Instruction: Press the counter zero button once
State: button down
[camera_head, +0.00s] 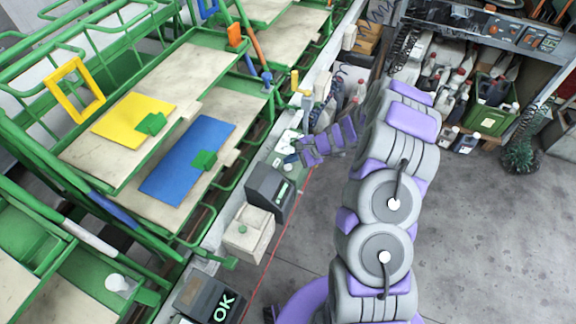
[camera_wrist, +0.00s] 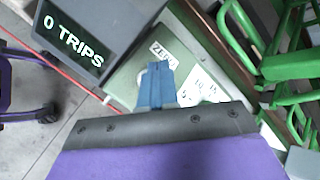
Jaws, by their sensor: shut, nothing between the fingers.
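The dark counter display (camera_wrist: 75,38) reads "0 TRIPS" at the upper left of the wrist view. In the head view its dark box (camera_head: 266,187) stands just below my gripper. Beside it is a pale green panel (camera_wrist: 126,72) with a white label (camera_wrist: 163,49), partly covered, starting "ZE". My gripper (camera_wrist: 158,72) has its blue fingers together and empty, over this panel just below the label. The zero button is not clearly visible; a pale rounded edge shows left of the fingers. Contact cannot be told. My gripper (camera_head: 290,158) also shows in the head view.
Green racks with a yellow panel (camera_head: 128,120) and a blue panel (camera_head: 188,160) fill the left. Grey floor (camera_head: 490,235) is open at right.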

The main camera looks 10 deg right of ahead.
aim_at(290, 167)
jog(key=shift+r+p, duration=1.3)
jog(key=shift+r, duration=0.95)
jog(key=shift+a+r, duration=0.1)
jog(key=shift+r, duration=0.05)
jog(key=s+a+r+n+g+h, duration=0.1)
jog(key=s+a+r+n+g, duration=0.1)
jog(key=s+a+r+n, duration=0.45)
jog(key=s+a+r+n+g, duration=0.2)
jog(key=s+a+r, duration=0.1)
jog(key=s+r, duration=0.75)
jog(key=s+d+r+n+h, duration=0.2)
jog(key=s+d+r+h, duration=0.1)
jog(key=s, duration=0.9)
jog(key=s+d+r+n+g+h, duration=0.1)
jog(key=s+d+r+n+h, duration=0.2)
jog(key=s, duration=0.9)
notch_tip(290, 167, up, 2)
jog(key=d+h, duration=0.1)
jog(key=d, duration=0.2)
jog(key=shift+s+r+g, duration=0.15)
jog(key=shift+s+g, duration=0.15)
